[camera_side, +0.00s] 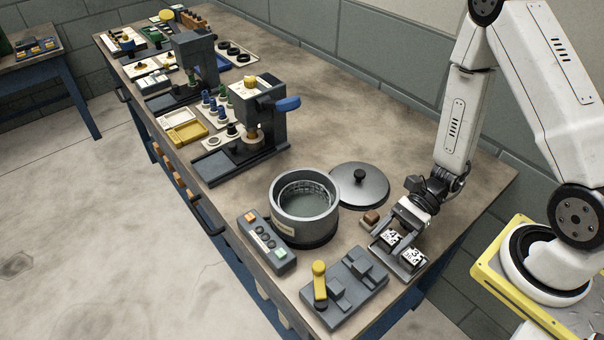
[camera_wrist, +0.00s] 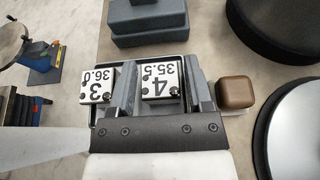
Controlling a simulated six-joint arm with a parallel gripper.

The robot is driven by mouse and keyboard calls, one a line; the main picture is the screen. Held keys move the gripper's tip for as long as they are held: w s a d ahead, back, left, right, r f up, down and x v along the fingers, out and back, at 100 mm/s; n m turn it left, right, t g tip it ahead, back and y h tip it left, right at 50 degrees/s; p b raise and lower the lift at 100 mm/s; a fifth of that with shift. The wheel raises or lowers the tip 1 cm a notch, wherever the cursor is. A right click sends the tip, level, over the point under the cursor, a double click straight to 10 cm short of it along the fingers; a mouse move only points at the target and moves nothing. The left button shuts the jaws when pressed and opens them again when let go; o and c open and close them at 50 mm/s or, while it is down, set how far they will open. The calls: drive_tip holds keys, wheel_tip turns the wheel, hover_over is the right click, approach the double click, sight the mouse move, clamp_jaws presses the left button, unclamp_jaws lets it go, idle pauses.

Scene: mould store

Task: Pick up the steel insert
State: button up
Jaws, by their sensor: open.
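Two steel inserts with white numbered tops sit side by side in a small tray (camera_side: 417,273). The insert marked 4, 35.5 (camera_wrist: 162,82) is on the right in the wrist view, and it also shows in the side view (camera_side: 390,237). The insert marked 3, 36.0 (camera_wrist: 97,84) is on the left in the wrist view and nearer the camera in the side view (camera_side: 413,256). My gripper (camera_wrist: 160,90) is open and low over the tray, with one finger on each side of the 4, 35.5 insert. I cannot tell whether the fingers touch it.
A brown block (camera_wrist: 236,92) lies just right of my gripper in the wrist view. In the side view, a grey pot (camera_side: 303,229), its lid (camera_side: 359,186), a yellow-handled fixture (camera_side: 345,290) and a button box (camera_side: 267,243) stand close by. The table's front edge is near.

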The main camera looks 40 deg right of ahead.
sight(390, 235)
clamp_jaws()
drive_tip(key=shift+r, duration=0.15)
idle(0.4)
drive_tip(key=shift+r, duration=4.85)
drive_tip(key=shift+w, duration=0.1)
